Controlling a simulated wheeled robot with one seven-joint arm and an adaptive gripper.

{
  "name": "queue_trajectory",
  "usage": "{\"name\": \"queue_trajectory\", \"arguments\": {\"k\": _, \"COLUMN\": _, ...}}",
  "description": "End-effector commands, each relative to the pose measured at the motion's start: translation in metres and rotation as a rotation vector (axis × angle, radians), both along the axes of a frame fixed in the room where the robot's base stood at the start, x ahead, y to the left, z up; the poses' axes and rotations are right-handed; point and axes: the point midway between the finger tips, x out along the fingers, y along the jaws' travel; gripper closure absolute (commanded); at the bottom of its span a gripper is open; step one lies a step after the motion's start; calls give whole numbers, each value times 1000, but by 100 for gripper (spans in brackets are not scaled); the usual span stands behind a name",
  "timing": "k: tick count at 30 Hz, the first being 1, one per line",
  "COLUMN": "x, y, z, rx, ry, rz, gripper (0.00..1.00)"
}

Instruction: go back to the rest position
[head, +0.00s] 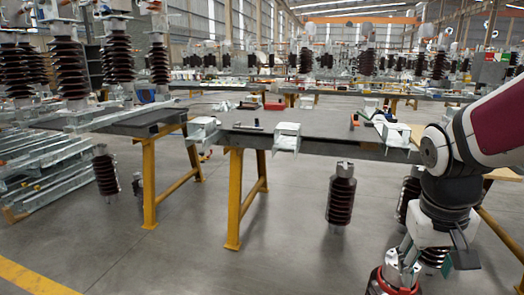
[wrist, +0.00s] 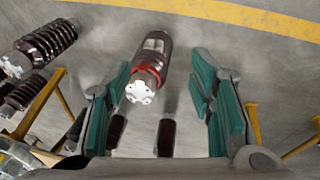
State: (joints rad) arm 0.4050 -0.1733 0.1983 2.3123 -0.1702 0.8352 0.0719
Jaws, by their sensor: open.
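My gripper (wrist: 160,72) is open, its two teal-padded fingers spread apart in the wrist view. In the head view my gripper (head: 405,262) points down at the lower right, below my arm. A dark grey cylindrical piece with a red ring and a pale bolted end (wrist: 147,72) shows in the gap between the fingers in the wrist view. No pad visibly grips it, and I cannot tell how far below the fingertips it is. A red-rimmed part (head: 386,284) shows under my gripper at the head view's bottom edge.
A dark table (head: 300,122) on yellow trestles carries metal brackets. A brown ribbed insulator (head: 341,195) shows below the table's front edge. More insulators (wrist: 48,40) are at the left in the wrist view. Open floor (head: 270,265) lies front and centre, with a yellow line at left.

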Motion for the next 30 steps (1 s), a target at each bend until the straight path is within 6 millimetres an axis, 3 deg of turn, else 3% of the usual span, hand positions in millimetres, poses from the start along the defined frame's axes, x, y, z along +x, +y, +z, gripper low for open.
{"name": "queue_trajectory", "arguments": {"k": 3, "x": -44, "y": 28, "z": 18, "rx": 13, "ry": 21, "rz": 17, "gripper": 51}}
{"name": "queue_trajectory", "arguments": {"k": 9, "x": -118, "y": 64, "z": 31, "rx": 70, "ry": 67, "rz": 51, "gripper": 51}}
{"name": "queue_trajectory", "arguments": {"k": 18, "x": -192, "y": 92, "z": 30, "rx": 157, "ry": 119, "rz": 112, "gripper": 51}}
{"name": "queue_trajectory", "arguments": {"k": 22, "x": -214, "y": 99, "z": 32, "rx": 188, "ry": 136, "rz": 138, "gripper": 51}}
{"name": "queue_trajectory", "arguments": {"k": 30, "x": -202, "y": 97, "z": 75, "rx": 181, "ry": 95, "rz": 141, "gripper": 51}}
